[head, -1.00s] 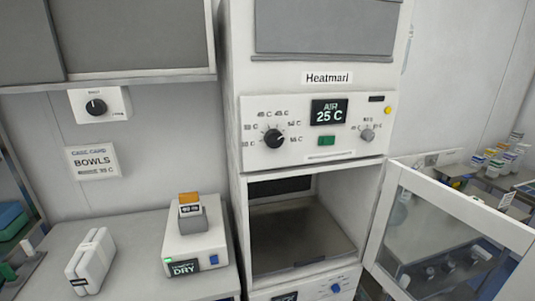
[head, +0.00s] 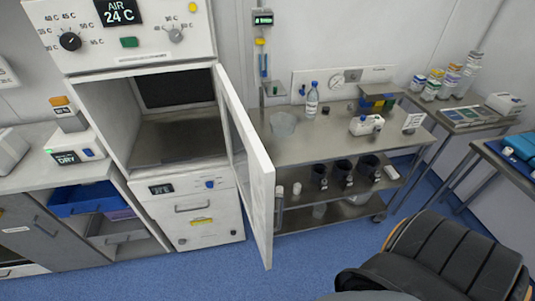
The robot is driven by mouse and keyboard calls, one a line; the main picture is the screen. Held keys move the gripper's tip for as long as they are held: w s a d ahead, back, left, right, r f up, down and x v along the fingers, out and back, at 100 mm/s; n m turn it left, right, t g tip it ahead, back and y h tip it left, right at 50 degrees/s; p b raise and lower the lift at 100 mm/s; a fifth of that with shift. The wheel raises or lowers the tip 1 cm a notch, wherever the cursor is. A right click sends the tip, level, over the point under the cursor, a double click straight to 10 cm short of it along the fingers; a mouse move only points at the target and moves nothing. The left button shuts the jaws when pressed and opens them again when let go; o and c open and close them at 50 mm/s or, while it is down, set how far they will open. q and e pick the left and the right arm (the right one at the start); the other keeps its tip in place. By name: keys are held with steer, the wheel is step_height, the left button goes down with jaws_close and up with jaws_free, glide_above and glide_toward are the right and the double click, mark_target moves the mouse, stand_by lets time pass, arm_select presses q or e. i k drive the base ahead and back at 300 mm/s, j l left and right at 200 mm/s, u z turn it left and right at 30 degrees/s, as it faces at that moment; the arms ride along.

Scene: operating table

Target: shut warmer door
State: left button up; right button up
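The warmer door (head: 246,165) is a white-framed glass panel, hinged at the right side of the warmer cabinet (head: 148,66). It stands wide open and juts out toward me, seen nearly edge-on. Neither of my grippers shows in the head view.
A steel cart (head: 340,150) with a bottle (head: 312,99) and dark cups stands right of the door. A black ribbed object (head: 450,258) fills the lower right; I cannot tell what it is. Blue floor (head: 310,260) in front of the door is clear.

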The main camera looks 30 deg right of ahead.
mark_target(254, 172)
steer(key=i+l+u, duration=0.1)
steer(key=l, duration=0.4)
steer(key=i+l, duration=0.15)
steer(key=l, duration=0.35)
steer(key=i+l+u, duration=0.15)
steer(key=l, duration=0.4)
steer(key=k+j, duration=0.05)
